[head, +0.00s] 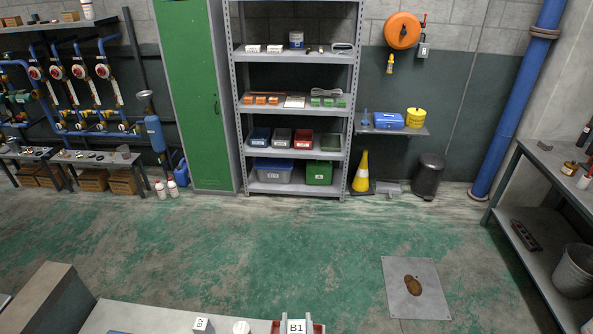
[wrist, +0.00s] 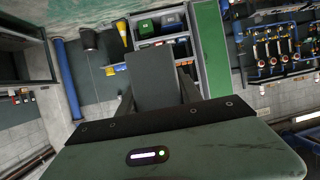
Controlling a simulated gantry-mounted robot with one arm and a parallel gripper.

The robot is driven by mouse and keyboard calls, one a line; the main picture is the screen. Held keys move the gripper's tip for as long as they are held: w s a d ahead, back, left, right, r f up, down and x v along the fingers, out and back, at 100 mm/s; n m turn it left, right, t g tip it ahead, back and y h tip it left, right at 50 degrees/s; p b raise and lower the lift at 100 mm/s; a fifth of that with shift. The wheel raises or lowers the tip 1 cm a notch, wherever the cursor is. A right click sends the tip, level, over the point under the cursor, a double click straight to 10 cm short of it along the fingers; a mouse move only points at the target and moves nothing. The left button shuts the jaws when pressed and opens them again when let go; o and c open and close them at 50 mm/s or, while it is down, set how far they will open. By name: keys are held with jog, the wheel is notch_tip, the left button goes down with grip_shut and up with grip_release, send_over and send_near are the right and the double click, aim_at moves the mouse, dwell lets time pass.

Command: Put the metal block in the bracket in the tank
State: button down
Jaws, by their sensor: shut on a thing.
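In the wrist view, my gripper (wrist: 156,92) is shut on a plain dark grey block, which looks like the metal block (wrist: 152,72). A dark finger shows on each side of it, and the block stands out beyond the fingers. It is clear of other things there. My gripper cannot be made out in the head view. A white label marked B1 (head: 296,327) shows at the bottom edge of the head view, with red parts on both sides. The frame edge cuts it off, so I cannot tell whether it belongs to the bracket or tank.
A pale bench top (head: 140,319) at the bottom edge holds a small white block marked 2 (head: 202,325) and a white round thing (head: 241,327). A grey shelf rack (head: 240,110) and green cabinet (head: 190,90) stand behind. The green floor (head: 230,235) between is open.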

jog(key=s+r+p, duration=0.6)
jog(key=r+p, duration=0.2)
jog(key=p, duration=0.1)
jog(key=shift+s+r, duration=0.25)
jog(key=shift+s, duration=0.15)
